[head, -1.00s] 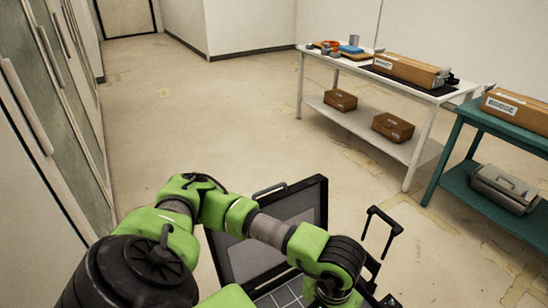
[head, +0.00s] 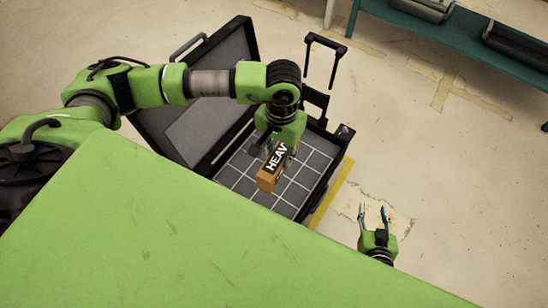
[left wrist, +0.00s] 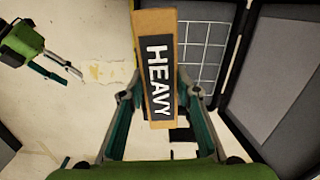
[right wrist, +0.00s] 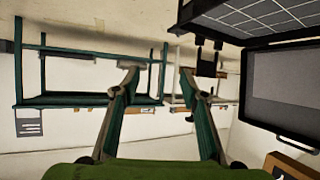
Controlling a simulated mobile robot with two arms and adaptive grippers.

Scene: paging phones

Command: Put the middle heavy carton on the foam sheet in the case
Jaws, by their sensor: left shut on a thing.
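The brown heavy carton (head: 267,180), with a black label reading HEAVY, is held by my left gripper (head: 277,146). In the left wrist view the carton (left wrist: 157,72) sits between the fingers of my left gripper (left wrist: 158,98). The open black case (head: 333,168) is on the floor, and the gridded foam sheet (head: 300,186) lies inside it. The carton shows over the foam's left part; whether it touches the foam I cannot tell. My right gripper (head: 374,213) is open and empty, outside the case to the right. No other heavy carton is recognisable.
The case's raised lid (head: 212,95) stands on the left, with a pull handle (head: 325,50) at the back. A teal table (head: 470,38) is at the upper right, with dark items on its shelf. Bare floor (head: 430,190) lies right of the case.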

